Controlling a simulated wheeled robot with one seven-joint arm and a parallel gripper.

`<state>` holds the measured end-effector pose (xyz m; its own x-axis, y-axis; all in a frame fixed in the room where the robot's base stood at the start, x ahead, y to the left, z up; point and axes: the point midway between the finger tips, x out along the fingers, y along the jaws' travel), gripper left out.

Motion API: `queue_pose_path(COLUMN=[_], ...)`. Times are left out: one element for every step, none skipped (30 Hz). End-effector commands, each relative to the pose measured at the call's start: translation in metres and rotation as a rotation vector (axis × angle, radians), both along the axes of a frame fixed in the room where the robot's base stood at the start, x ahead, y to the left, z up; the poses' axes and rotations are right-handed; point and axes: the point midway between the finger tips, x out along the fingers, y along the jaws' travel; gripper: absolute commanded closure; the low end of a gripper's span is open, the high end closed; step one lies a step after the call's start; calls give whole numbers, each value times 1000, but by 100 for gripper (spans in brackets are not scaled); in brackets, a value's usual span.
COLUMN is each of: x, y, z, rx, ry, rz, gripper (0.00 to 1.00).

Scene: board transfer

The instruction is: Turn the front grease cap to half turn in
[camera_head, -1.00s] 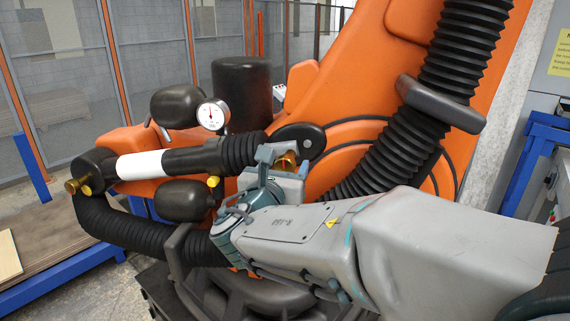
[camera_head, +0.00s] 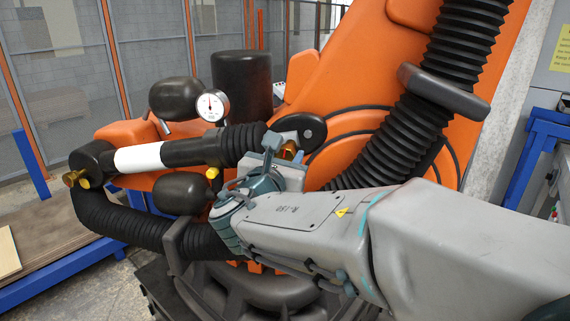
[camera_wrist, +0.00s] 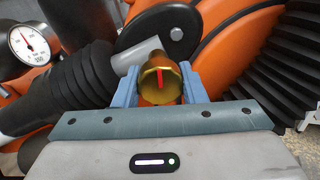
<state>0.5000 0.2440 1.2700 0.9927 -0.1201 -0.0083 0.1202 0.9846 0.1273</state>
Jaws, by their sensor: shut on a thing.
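The grease cap (camera_wrist: 152,88) is a gold-brass hexagonal cap with a red line on its face. In the wrist view it sits between the two blue-grey fingers of my gripper (camera_wrist: 160,76), one on each side. My gripper is shut on it, and the red line stands almost upright in that view. In the head view my gripper (camera_head: 282,155) is at the orange machine, and only a small gold part of the cap (camera_head: 289,150) shows. The rest of the cap is hidden there by my gripper.
A pressure gauge (camera_head: 212,106), a ribbed black sleeve (camera_head: 240,145) and black rounded tanks (camera_head: 178,99) crowd the left of my gripper. Other brass fittings (camera_head: 73,179) are at the far left. A ribbed black hose (camera_head: 400,140) runs close on the right.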

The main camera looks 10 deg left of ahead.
Motion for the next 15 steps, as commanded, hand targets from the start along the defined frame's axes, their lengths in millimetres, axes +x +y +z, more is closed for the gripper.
queue_pose_path(x=[0,0,0,0,0,0,0,0,0,0,0,0,0,0,0], y=[-1,0,-1,-1,0,0,-1,0,0,0,0,0,0,0,0], z=[-6,-6,-7,-7,-7,-7,-7,-7,-8,-7,-7,-7,-7,-7,-7], rx=[38,61,94,121,147,185,214,241,280,308,336,376,403,432,470], ry=[-4,-6,-8,-10,-14,-15,-17,-19,-21,-23,-25,-26,-29,-29,-33], rz=[-1,0,-1,-2,-2,-2,-2,-1,-2,-2,-2,-1,-1,-1,-1], gripper=[85,85,85,85,85,85,85,85,85,85,85,85,85,85,85])
